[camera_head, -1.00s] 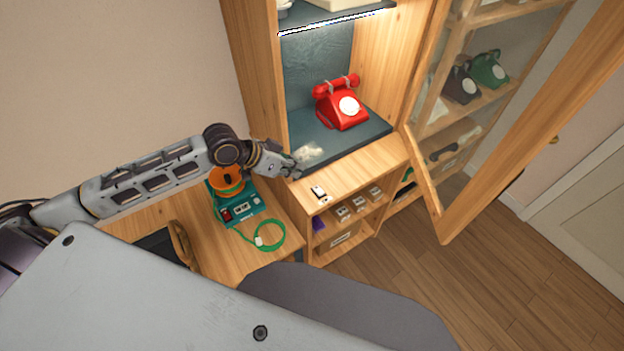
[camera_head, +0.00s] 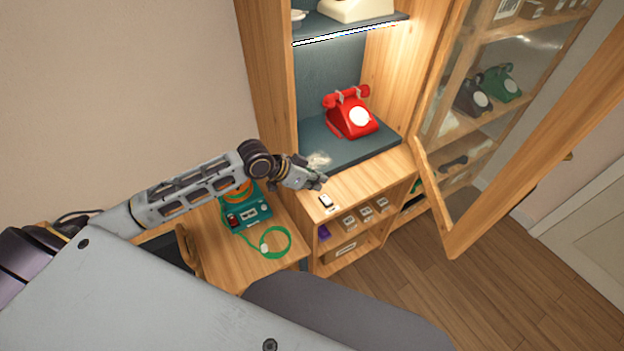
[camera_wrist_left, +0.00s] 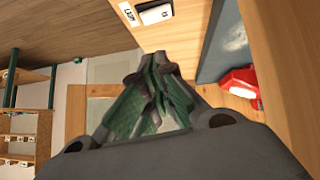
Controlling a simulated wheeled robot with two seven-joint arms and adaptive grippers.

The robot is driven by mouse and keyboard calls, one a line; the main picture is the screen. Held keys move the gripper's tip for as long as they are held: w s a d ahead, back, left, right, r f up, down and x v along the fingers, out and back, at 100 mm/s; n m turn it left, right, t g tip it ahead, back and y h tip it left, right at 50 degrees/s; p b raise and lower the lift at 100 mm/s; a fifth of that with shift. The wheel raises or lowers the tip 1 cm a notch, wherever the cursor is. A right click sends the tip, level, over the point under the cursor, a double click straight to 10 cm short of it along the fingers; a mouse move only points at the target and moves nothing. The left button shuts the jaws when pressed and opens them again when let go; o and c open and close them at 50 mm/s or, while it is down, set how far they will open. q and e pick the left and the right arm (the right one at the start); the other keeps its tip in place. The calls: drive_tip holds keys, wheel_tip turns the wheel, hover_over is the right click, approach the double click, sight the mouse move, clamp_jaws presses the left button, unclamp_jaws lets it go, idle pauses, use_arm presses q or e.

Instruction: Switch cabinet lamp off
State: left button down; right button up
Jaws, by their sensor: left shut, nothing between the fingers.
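The cabinet lamp (camera_head: 350,33) is a bright strip under the upper shelf, and it is lit. A small white rocker switch (camera_head: 326,201) sits on the wooden ledge at the cabinet's front. In the left wrist view the switch (camera_wrist_left: 155,14) shows at the top beside a "LAMP" label (camera_wrist_left: 128,12). My left gripper (camera_head: 322,181) is shut and empty, a little above and behind the switch in the head view. In the left wrist view its fingertips (camera_wrist_left: 152,60) are below the switch in the picture, apart from it. My right gripper is not in view.
A red dial phone (camera_head: 351,113) stands on the dark shelf mat. The glass cabinet door (camera_head: 470,200) stands open at the right. A teal device (camera_head: 246,210) with a green cable (camera_head: 276,241) sits on the lower desk.

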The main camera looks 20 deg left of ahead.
sight(325, 200)
use_arm(q)
drive_tip(key=shift+x, duration=1.85)
drive_tip(key=shift+s+d+f, duration=0.1)
drive_tip(key=shift+d+f, duration=0.05)
drive_tip(key=shift+f, duration=0.9)
drive_tip(key=shift+s+d+f, duration=0.1)
drive_tip(key=shift+d+f, duration=0.1)
drive_tip(key=shift+f, duration=0.85)
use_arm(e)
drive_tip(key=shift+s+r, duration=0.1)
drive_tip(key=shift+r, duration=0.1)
use_arm(q)
drive_tip(key=shift+d+f+p, duration=0.1)
drive_tip(key=shift+f+p, duration=0.05)
drive_tip(key=shift+p, duration=0.35)
drive_tip(key=shift+f, duration=0.1)
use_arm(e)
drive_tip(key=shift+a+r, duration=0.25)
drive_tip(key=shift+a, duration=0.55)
